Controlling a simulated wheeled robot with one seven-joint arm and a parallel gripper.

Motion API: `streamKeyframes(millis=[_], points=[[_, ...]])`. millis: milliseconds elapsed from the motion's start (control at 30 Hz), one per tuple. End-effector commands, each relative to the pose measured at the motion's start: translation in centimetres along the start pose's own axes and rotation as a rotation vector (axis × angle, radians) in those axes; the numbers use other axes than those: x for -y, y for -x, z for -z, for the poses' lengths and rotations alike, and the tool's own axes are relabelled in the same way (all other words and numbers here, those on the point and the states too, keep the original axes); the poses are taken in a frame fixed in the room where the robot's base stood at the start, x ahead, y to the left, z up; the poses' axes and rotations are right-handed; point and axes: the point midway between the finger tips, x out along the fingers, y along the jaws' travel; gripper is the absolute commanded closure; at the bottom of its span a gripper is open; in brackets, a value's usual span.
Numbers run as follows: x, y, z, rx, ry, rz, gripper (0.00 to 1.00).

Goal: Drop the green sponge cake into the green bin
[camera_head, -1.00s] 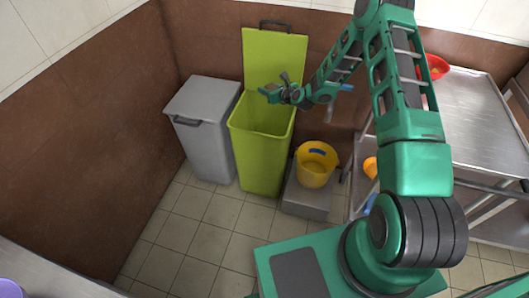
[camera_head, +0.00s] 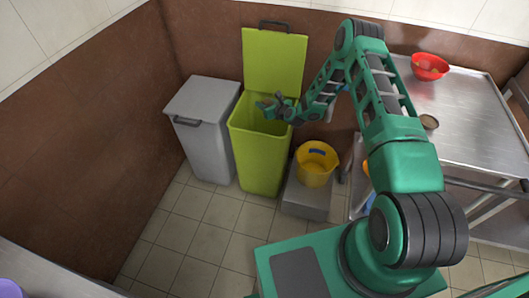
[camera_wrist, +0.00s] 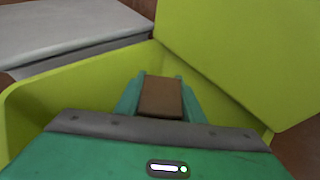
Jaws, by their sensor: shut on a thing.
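The green bin (camera_head: 262,160) stands on the floor against the back wall with its lid (camera_head: 275,62) raised. My gripper (camera_head: 268,107) is at the bin's open mouth in the head view. In the wrist view my gripper (camera_wrist: 160,84) is shut on a small brown block-like piece (camera_wrist: 161,98), with the bin's inside wall (camera_wrist: 90,95) around it. The piece shows a brown face; no green shows on it, so I cannot tell from colour that it is the sponge cake. In the head view the held piece is too small to make out.
A grey bin (camera_head: 203,130) with a closed lid stands left of the green bin. A yellow bucket (camera_head: 315,165) sits on a grey box (camera_head: 305,198) to the right. A steel table (camera_head: 470,125) holds a red bowl (camera_head: 430,67) and a small round dish (camera_head: 429,121).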

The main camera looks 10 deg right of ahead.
Motion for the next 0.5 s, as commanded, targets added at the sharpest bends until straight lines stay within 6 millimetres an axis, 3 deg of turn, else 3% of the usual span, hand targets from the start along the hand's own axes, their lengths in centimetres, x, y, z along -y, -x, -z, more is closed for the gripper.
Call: streamKeyframes(millis=[367, 400, 500], points=[[-0.02, -0.20, 0.53, 0.000, 0.000, 0.000, 0.87], [-0.02, -0.20, 0.53, 0.000, 0.000, 0.000, 0.63], [-0.01, -0.19, 0.53, 0.000, 0.000, 0.000, 0.43]])
